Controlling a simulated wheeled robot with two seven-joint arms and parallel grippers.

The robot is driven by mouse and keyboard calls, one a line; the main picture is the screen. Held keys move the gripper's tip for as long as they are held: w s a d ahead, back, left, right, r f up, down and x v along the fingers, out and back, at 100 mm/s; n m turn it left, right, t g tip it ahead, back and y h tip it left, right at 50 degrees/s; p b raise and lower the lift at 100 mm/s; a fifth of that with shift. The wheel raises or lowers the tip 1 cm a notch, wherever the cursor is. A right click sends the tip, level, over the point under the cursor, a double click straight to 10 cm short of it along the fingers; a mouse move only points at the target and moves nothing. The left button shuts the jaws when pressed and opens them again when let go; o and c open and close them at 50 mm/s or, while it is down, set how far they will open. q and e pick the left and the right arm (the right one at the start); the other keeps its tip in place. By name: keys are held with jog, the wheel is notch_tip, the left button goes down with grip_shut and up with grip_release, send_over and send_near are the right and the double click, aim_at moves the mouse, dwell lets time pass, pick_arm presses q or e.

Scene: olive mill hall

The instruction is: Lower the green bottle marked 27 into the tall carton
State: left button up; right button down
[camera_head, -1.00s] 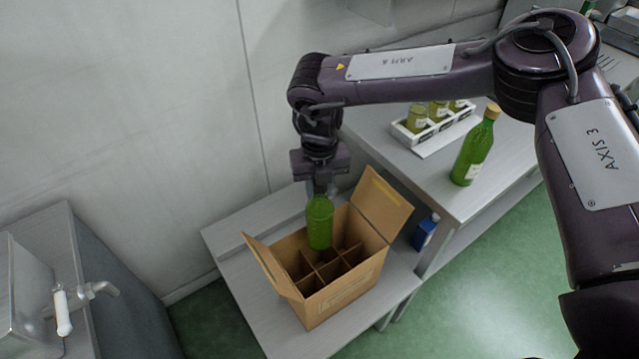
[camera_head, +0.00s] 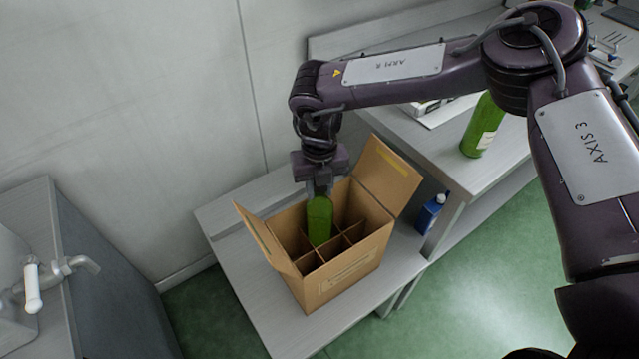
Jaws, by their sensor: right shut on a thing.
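The tall carton (camera_head: 343,282) stands open on a low grey bench, its flaps spread and dividers making several compartments inside. My right gripper (camera_head: 319,190) points down over the carton and is shut on a green bottle (camera_head: 320,218). The bottle is upright, with its lower part inside the carton at a back compartment; its base is hidden. No number can be read on it. My left gripper is not in view.
Another green bottle (camera_head: 481,128) stands on the higher bench (camera_head: 446,160) at right, partly behind my arm. A blue container (camera_head: 429,214) sits beside the carton. A metal vessel with a tap (camera_head: 33,290) is at left.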

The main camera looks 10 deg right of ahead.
aim_at(320, 215)
jog(key=shift+f+b, duration=3)
jog(key=shift+f, duration=2.2)
jog(key=c, duration=1)
grip_release()
jog(key=shift+c, duration=0.2)
jog(key=shift+f, duration=0.1)
